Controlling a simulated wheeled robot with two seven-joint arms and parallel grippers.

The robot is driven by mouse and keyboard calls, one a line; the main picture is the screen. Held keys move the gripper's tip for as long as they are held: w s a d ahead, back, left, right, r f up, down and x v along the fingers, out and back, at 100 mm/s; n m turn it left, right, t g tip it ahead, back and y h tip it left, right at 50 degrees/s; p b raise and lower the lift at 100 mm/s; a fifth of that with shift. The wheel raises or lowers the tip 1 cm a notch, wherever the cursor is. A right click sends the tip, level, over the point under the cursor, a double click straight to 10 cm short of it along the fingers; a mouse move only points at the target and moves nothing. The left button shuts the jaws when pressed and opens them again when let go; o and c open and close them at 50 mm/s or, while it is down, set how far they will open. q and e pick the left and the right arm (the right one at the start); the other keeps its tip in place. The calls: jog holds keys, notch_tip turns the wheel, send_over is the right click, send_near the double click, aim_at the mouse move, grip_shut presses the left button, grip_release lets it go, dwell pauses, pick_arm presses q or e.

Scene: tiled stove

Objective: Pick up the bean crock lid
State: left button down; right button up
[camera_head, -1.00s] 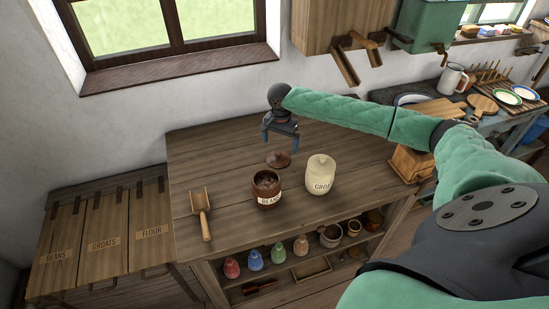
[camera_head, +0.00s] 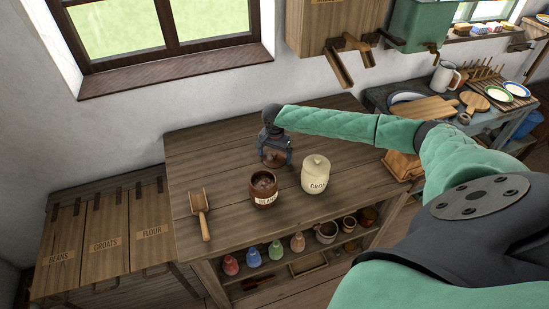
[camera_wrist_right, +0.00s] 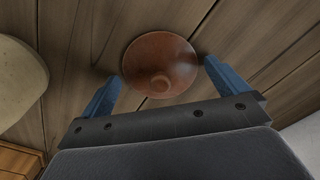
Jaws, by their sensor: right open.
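The bean crock lid (camera_head: 274,159) is a round, reddish-brown disc with a small knob, lying on the wooden table behind the open bean crock (camera_head: 264,190). My right gripper (camera_head: 274,160) is open and low over the lid, partly covering it in the head view. In the right wrist view the lid (camera_wrist_right: 160,66) lies between and just beyond the two blue fingers (camera_wrist_right: 160,90), with its knob toward the gripper. Whether a finger touches the lid's edge is unclear. The brown crock is labelled BEANS and holds beans. My left gripper is not in view.
The lidded cream groats crock (camera_head: 315,178) stands right of the bean crock. A wooden scoop (camera_head: 201,214) lies on the left of the table (camera_head: 222,150). Several small coloured jars (camera_head: 254,259) sit on the shelf below. The table's back left is clear.

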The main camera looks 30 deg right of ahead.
jog(key=shift+c, duration=0.2)
jog(key=shift+s, duration=0.1)
jog(key=c, duration=1.3)
